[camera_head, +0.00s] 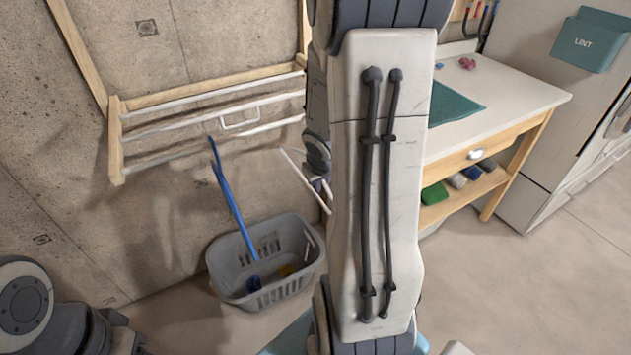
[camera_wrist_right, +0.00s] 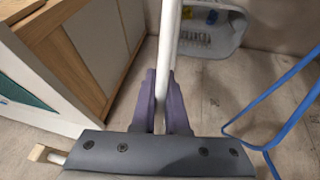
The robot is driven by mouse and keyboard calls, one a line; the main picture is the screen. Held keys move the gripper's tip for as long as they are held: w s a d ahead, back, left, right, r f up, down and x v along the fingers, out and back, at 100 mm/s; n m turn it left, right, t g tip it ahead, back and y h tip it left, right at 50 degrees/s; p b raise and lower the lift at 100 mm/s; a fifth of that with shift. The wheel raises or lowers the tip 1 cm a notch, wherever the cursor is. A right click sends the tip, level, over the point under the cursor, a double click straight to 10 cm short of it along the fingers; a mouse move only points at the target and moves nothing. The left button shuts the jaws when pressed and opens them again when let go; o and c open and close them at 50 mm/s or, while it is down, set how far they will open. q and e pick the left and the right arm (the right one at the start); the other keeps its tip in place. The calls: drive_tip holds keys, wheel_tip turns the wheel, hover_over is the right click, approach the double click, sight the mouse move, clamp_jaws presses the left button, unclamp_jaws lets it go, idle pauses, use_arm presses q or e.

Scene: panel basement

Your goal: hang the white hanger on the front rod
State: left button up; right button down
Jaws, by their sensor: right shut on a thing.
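The white hanger (camera_head: 300,175) shows in the head view as a thin slanted white bar left of my right arm; the rest of it is hidden. My right gripper (camera_head: 320,186) is mostly behind my own arm link. In the right wrist view the purple fingers of that gripper (camera_wrist_right: 162,105) are shut on a straight white bar of the hanger (camera_wrist_right: 170,40). The front rod (camera_head: 190,150) is the lowest white rod of the wooden wall rack, left of the gripper and apart from the visible bar. My left gripper is out of view.
A blue hanger (camera_head: 230,195) hangs at the front rod and reaches down to a grey basket (camera_head: 235,298). It also shows in the right wrist view (camera_wrist_right: 285,85). A wooden table (camera_head: 530,98) with a teal mat (camera_head: 452,103) stands right. A pale loop (camera_head: 240,124) sits between the rods.

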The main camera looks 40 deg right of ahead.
drive_tip(key=shift+w+d, duration=0.1)
drive_tip(key=shift+d, duration=0.15)
drive_tip(key=w+d+f, duration=0.2)
drive_tip(key=w+f, duration=0.1)
drive_tip(key=w, duration=0.5)
drive_tip(key=shift+w+f+b, duration=0.15)
drive_tip(key=shift+w+b, duration=0.1)
drive_tip(key=shift+b, duration=0.15)
idle(0.6)
drive_tip(key=c, duration=0.9)
unclamp_jaws()
drive_tip(key=shift+o, duration=0.2)
